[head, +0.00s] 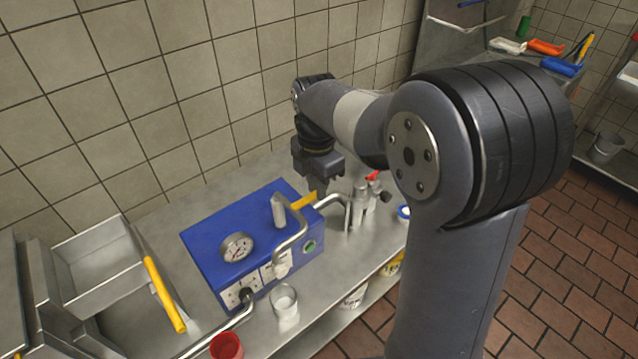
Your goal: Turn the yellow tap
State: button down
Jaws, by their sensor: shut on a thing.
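The blue machine (208,245) stands on the steel counter and has a round gauge (236,247) on its top. The yellow tap (303,201) is a short yellow lever near the machine's right end, beside a bent metal pipe (292,240). My gripper (319,190) reaches down from above, at the right end of the yellow lever. Its jaws are shut on the lever. The fingertips are small and partly hidden, so the exact contact is hard to see.
A clear cup (284,301) and a red cup (227,346) stand in front of the machine. Metal taps with a red handle (373,175) are right of my gripper. A steel basin with a yellow handle (164,294) is at left. The tiled wall is close behind.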

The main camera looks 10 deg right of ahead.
jog(key=shift+w+a, duration=0.1)
dwell(0.5)
jog(key=c, duration=1.4)
grip_release()
jog(key=shift+o, duration=0.2)
notch_tip(320, 180, up, 11)
jog(key=shift+f, duration=0.2)
notch_tip(320, 180, down, 11)
jog(key=shift+r, duration=0.1)
